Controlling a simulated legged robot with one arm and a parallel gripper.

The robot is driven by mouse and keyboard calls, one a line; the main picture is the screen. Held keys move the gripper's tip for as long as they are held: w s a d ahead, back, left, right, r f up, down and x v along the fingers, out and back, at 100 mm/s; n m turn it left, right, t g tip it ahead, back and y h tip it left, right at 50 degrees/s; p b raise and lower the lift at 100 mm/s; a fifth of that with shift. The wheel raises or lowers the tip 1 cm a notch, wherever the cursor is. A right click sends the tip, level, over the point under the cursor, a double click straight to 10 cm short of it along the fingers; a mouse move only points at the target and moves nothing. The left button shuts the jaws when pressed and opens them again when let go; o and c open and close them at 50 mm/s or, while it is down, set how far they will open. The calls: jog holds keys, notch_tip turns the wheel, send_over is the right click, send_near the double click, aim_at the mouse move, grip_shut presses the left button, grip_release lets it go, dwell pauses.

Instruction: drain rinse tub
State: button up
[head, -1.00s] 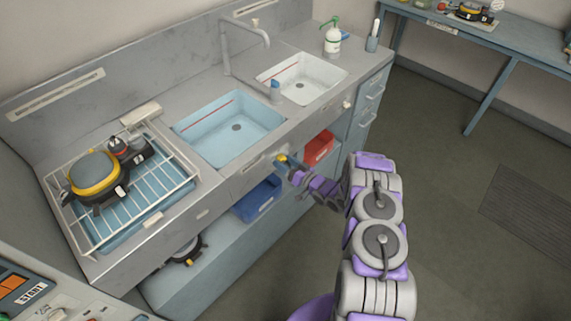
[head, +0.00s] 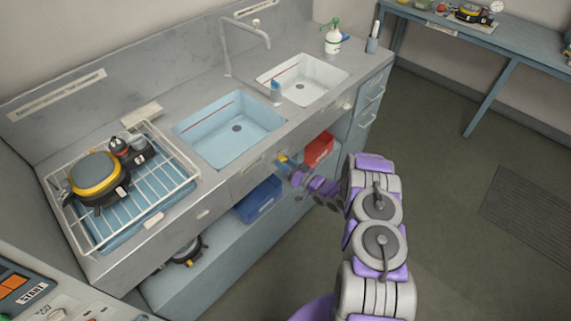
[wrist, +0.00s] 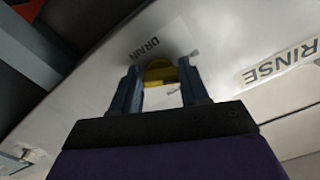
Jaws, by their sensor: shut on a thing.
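My gripper (head: 288,164) is at the front panel of the sink counter, just below the counter edge. In the wrist view its two blue fingers (wrist: 159,80) are shut on a yellow drain handle (wrist: 160,72) beside a DRAIN label (wrist: 141,50). A RINSE label (wrist: 282,63) is to the right on the same panel. The light blue tub (head: 228,127) and the white tub (head: 302,78) are set into the counter. I cannot tell the water level in either.
A blue bin (head: 258,199) and a red bin (head: 319,149) are on the shelf below. A green-topped bottle (head: 332,38) stands behind the white tub. Floor at right is open.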

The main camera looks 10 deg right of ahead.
jog(key=shift+w+d+n+p, duration=0.1)
jog(key=shift+d+n+p, duration=0.1)
jog(key=shift+n+p, duration=1.8)
jog(key=shift+n+b, duration=0.5)
jog(key=shift+b, duration=0.1)
jog(key=o, duration=1.1)
jog(key=shift+f, duration=0.1)
jog(key=shift+c, duration=0.2)
jog(key=p+v, duration=0.2)
jog(key=v, duration=1.5)
jog(key=shift+d, duration=0.15)
